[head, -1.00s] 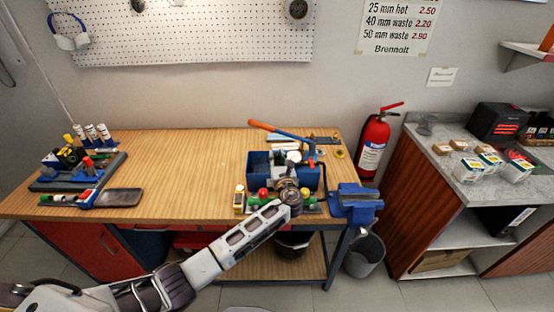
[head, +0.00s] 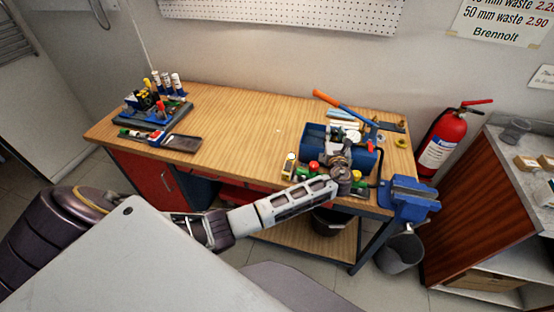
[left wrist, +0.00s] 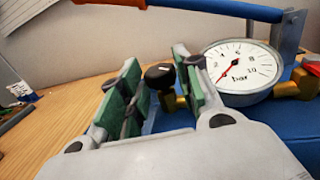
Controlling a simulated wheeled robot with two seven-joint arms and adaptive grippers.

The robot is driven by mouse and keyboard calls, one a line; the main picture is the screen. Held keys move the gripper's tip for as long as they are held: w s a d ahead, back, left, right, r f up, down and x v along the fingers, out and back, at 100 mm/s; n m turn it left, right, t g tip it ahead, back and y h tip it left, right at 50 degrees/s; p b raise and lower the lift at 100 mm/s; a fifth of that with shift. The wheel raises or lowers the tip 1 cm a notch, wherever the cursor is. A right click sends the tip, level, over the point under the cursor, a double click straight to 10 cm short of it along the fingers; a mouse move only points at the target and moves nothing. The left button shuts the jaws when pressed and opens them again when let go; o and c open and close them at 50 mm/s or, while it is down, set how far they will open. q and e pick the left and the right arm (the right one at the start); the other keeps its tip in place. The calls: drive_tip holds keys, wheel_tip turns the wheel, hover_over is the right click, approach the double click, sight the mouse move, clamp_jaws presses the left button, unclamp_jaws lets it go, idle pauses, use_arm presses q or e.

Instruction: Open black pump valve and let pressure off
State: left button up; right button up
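The blue pump (head: 365,160) with its orange-tipped lever (head: 327,98) stands at the right end of the workbench. My left gripper (head: 340,160) is at the pump's near side. In the left wrist view, its green-padded fingers (left wrist: 160,92) are apart. The black valve knob (left wrist: 159,75) shows between them, near the fingertips; I see no clear grip on it. The round pressure gauge (left wrist: 242,66) is just right of the fingers, its red needle pointing low left, near the bottom of the scale. My right gripper is not in view.
A blue vise (head: 410,197) is at the bench's right corner. Small coloured bottles stand beside the pump. A blue tool rack (head: 152,112) sits at the bench's left end. The middle of the wooden bench (head: 245,125) is clear. A red extinguisher (head: 442,140) stands at right.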

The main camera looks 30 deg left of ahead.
use_arm(q)
drive_tip(key=shift+r+m+t+h, duration=0.1)
drive_tip(key=shift+m+t+h, duration=0.3)
drive_tip(key=shift+m+h, duration=0.45)
drive_tip(key=shift+a+m+t+h, duration=0.1)
drive_tip(key=shift+m+t+h, duration=0.2)
drive_tip(key=shift+m+h, duration=0.6)
drive_tip(key=shift+a+m+h+b, duration=0.15)
drive_tip(key=shift+m+h, duration=0.4)
drive_tip(key=shift+h, duration=0.65)
drive_tip(key=shift+a+m+h+b, duration=0.1)
drive_tip(key=shift+m+h+b, duration=0.3)
drive_tip(key=shift+h, duration=0.75)
drive_tip(key=shift+a+m+h+b, duration=0.1)
drive_tip(key=shift+m+h+b, duration=1)
drive_tip(key=shift+h, duration=0.9)
drive_tip(key=shift+a+m+g+h+b, duration=0.15)
drive_tip(key=shift+m+g+h+b, duration=0.75)
drive_tip(key=shift+m+h+b, duration=1)
drive_tip(key=shift+h, duration=0.3)
drive_tip(key=shift+v, duration=2.6)
drive_tip(key=shift+b+v, duration=1.3)
drive_tip(key=shift+v, duration=2.85)
drive_tip(key=shift+s, duration=0.1)
